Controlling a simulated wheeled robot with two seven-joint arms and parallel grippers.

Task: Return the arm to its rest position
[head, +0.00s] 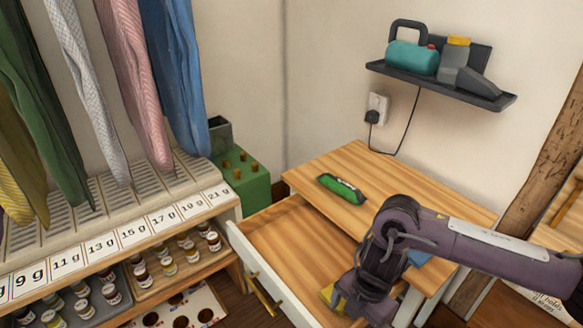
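My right arm (480,245) comes in from the right and bends down over the front of a wooden desk (350,155). My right gripper (338,300) points down at the open drawer (290,240), near its front right part. Its fingertips are partly hidden, so I cannot tell whether it is open or shut or holds anything. My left gripper is not in view.
A green object (343,188) lies on the desk top. A blue item (418,257) shows partly behind my arm. A wall shelf (440,85) holds tools. At left, ties (125,80) hang above a numbered rack (130,235) with small jars. The drawer's visible floor is bare.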

